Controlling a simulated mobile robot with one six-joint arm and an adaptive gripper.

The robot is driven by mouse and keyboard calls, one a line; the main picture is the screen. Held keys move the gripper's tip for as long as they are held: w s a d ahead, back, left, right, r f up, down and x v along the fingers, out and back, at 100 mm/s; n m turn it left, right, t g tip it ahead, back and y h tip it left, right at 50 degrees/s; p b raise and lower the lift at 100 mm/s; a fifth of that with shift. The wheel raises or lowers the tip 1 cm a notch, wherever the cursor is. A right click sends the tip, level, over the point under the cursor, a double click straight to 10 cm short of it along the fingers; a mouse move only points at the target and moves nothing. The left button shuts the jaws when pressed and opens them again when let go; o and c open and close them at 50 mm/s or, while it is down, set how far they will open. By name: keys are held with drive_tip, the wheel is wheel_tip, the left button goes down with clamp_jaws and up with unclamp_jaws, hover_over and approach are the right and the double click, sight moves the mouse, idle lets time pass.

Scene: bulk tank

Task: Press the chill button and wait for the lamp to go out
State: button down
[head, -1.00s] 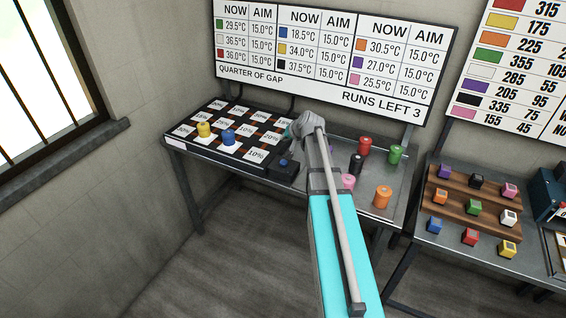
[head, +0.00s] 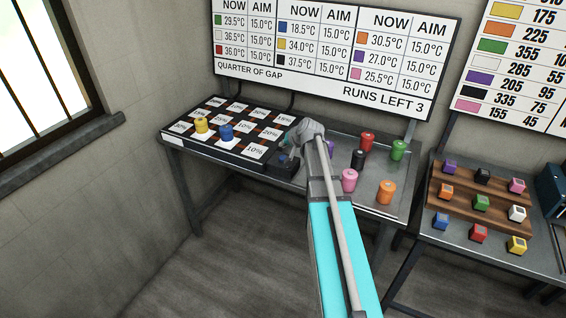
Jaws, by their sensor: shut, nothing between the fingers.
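A dark control box (head: 283,166) sits at the front right corner of the checkered tank top (head: 190,147). A small bluish spot shows on the box, but I cannot tell whether it is the chill button or the lamp. My gripper (head: 287,153) is small and partly hidden by my wrist, low over the box. Its fingers are shut and hold nothing. I cannot tell whether they touch the button. The yellow canister (head: 201,125) and blue canister (head: 226,132) stand on the tank's squares. The wall board (head: 335,50) lists NOW and AIM temperatures and "RUNS LEFT 3".
Red (head: 367,142), green (head: 398,150), black (head: 358,159), pink (head: 349,181) and orange (head: 386,192) canisters stand right of my arm; a purple one is partly hidden behind it. A side table holds a wooden stepped rack (head: 485,209) of coloured blocks. A window is at left.

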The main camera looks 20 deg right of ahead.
sight(284, 158)
drive_tip(key=shift+f+b, duration=1.15)
drive_tip(key=shift+f, duration=0.35)
drive_tip(key=shift+f+b, duration=0.9)
drive_tip(key=shift+b, duration=0.05)
idle(1.6)
drive_tip(key=shift+r, duration=0.15)
drive_tip(key=shift+r+p, duration=0.8)
drive_tip(key=shift+p, duration=0.2)
drive_tip(key=shift+r, duration=0.1)
drive_tip(key=shift+r+p, duration=2.4)
drive_tip(key=shift+p, duration=0.1)
drive_tip(key=s+a+f+n+g+h+p, duration=0.2)
drive_tip(key=s+a+n+g, duration=0.4)
drive_tip(key=s+a, duration=1.7)
drive_tip(key=s+f+g, duration=0.1)
drive_tip(key=s+g, duration=0.1)
drive_tip(key=g, duration=0.1)
drive_tip(key=shift+s+f, duration=0.2)
